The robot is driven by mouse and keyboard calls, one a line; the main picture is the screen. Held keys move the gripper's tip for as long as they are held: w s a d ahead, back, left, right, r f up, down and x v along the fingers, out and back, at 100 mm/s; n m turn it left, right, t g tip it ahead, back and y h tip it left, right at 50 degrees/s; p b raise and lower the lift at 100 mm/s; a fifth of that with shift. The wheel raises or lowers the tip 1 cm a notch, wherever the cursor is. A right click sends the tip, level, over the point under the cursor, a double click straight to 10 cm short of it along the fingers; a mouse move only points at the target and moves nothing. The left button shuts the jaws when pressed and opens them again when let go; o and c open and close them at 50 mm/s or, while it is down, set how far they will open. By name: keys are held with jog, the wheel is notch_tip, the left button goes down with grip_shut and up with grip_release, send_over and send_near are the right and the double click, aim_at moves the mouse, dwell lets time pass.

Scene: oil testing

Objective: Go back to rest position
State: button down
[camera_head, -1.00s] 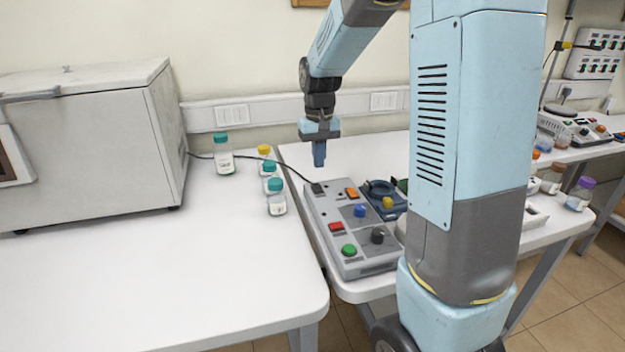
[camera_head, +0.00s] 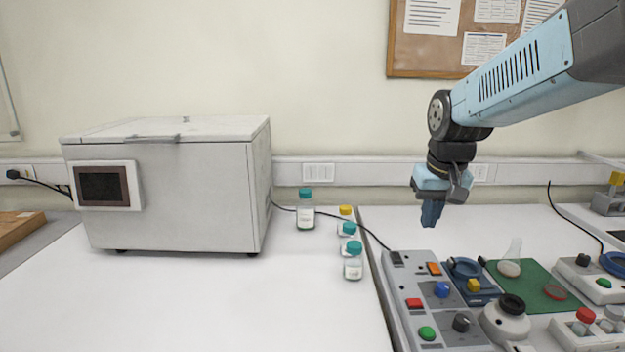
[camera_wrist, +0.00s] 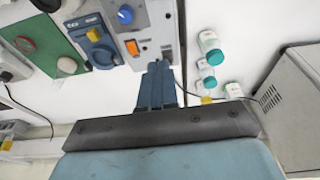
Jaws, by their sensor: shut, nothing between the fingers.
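My gripper (camera_head: 431,212) hangs from my arm at the right of the head view, fingers pointing down. It is above the back of the bench, behind the grey control box (camera_head: 432,300) with coloured buttons. Its fingers are together with nothing between them. In the wrist view the closed fingers (camera_wrist: 158,82) point toward the edge of the same control box (camera_wrist: 150,35), apart from the capped bottles beside it.
Bottles with teal (camera_head: 353,262) and yellow caps stand left of the control box. A large grey lidded machine (camera_head: 170,190) fills the left bench. A flask (camera_head: 509,262) on a green mat (camera_head: 535,284) and other instruments crowd the right. The front left bench is clear.

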jog(key=s+r+t, duration=0.2)
jog(key=s, duration=1.1)
jog(key=shift+s+d+r+t, duration=0.2)
jog(key=shift+t, duration=0.2)
jog(key=c, duration=1.9)
grip_release()
